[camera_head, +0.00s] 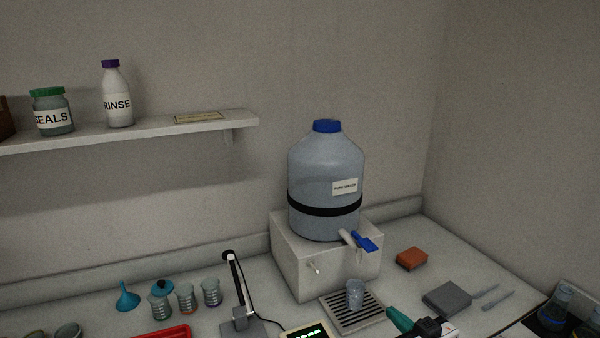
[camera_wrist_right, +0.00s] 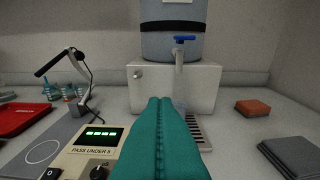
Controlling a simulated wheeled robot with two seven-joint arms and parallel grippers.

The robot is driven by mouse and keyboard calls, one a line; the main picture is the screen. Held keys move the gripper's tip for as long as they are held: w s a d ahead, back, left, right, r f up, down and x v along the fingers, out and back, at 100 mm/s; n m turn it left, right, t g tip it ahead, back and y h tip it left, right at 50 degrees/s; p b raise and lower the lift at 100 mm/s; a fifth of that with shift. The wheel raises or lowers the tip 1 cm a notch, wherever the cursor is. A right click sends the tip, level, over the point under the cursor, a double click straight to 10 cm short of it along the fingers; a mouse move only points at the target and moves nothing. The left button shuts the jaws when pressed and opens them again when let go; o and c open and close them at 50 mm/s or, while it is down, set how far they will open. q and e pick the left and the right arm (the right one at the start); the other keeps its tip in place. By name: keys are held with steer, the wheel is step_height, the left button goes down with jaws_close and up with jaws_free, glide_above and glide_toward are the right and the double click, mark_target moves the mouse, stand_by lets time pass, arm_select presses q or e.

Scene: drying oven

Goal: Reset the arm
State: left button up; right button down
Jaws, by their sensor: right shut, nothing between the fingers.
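My right gripper (camera_head: 398,318) shows at the bottom of the head view, with green fingers in front of the drip tray. In the right wrist view its green fingers (camera_wrist_right: 165,105) lie together, shut and empty, pointing toward the white stand. My left gripper is not in view. A clear cup (camera_head: 355,293) stands on the slatted drip tray (camera_head: 341,318); in the wrist view the fingers hide most of it. A large water bottle (camera_head: 325,170) with a blue cap and a blue-handled tap (camera_head: 364,241) sits on the white stand (camera_head: 300,276).
A meter with a green display (camera_wrist_right: 92,142) is left of my fingers, near a black-armed lamp-like stand (camera_head: 236,280). An orange sponge (camera_head: 411,258) and grey pad (camera_head: 446,299) lie right. A red tray (camera_head: 162,335), funnel (camera_head: 127,297) and small beakers are left. Flasks (camera_head: 557,308) stand far right.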

steer(key=s+a+f+g+h, duration=0.3)
steer(key=s+f+g, duration=0.3)
steer(key=s+f, duration=0.6)
steer(key=s+d+f+m+g+h, duration=0.1)
steer(key=s+f+g, duration=0.15)
steer(key=s, duration=0.55)
steer(key=s+d+f+m+g+h, duration=0.1)
steer(key=s+g, duration=0.2)
steer(key=s, duration=0.6)
step_height(320, 180, down, 26)
steer(key=g, duration=0.1)
steer(key=s+d+f+g, duration=0.1)
steer(key=s+d+f, duration=0.1)
steer(key=s+f, duration=1.4)
steer(key=shift+s+d, duration=0.3)
steer(key=shift+s, duration=0.05)
steer(key=shift+g, duration=0.25)
